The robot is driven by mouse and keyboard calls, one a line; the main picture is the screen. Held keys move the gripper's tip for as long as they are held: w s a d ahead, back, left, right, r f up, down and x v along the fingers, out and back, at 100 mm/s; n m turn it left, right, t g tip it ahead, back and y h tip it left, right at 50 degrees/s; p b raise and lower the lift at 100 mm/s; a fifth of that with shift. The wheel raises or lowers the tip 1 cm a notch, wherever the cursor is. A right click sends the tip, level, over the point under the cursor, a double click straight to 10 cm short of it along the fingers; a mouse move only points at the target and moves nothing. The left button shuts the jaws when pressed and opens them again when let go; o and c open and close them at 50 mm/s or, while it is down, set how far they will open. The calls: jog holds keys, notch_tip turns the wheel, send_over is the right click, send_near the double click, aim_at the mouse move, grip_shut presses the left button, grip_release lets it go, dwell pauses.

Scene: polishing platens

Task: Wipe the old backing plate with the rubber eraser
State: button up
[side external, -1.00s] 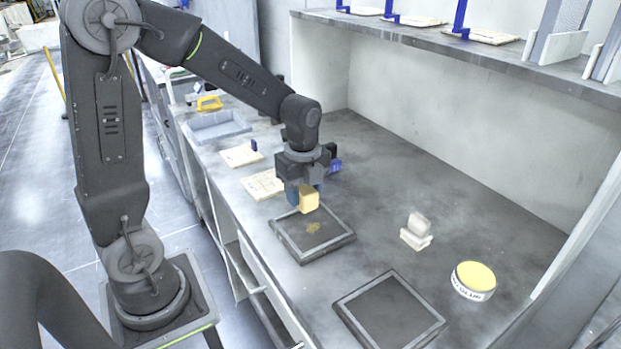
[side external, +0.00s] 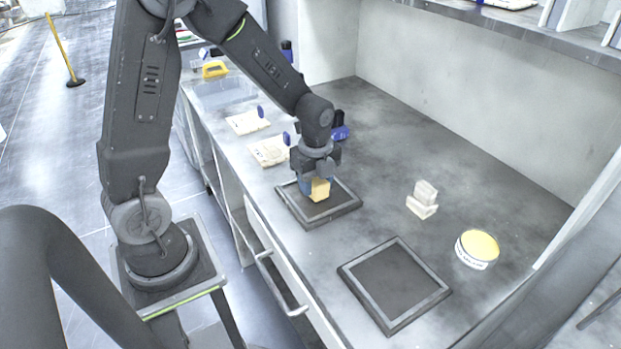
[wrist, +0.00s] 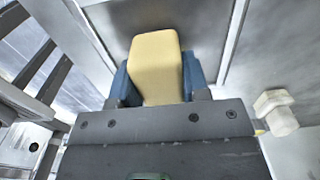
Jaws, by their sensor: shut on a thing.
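My gripper (side external: 313,186) is shut on a pale yellow block, the rubber eraser (side external: 320,190). In the wrist view the eraser (wrist: 156,62) stands upright between two blue fingers. One dark, grey-framed square plate (side external: 346,213) lies on the bench under the eraser. The eraser is low over its inner face and looks to be touching it, but the contact is hidden. A similar framed plate (side external: 393,283) lies nearer the front, clear of the gripper. The pictures do not tell which plate is the old backing plate.
Pale pads (side external: 268,151) lie behind the gripper. A wall bounds the bench at the back. The bench between the plates and blocks is clear.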

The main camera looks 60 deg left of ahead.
jog(key=shift+w+f, duration=0.2)
jog(key=shift+w, duration=0.45)
jog(key=shift+w+f, duration=0.15)
jog(key=shift+w, duration=0.45)
jog(key=shift+r, duration=0.1)
jog(key=shift+s, duration=2)
jog(key=shift+w+r, duration=0.1)
jog(key=shift+r, duration=3.9)
jog(key=shift+f, duration=0.2)
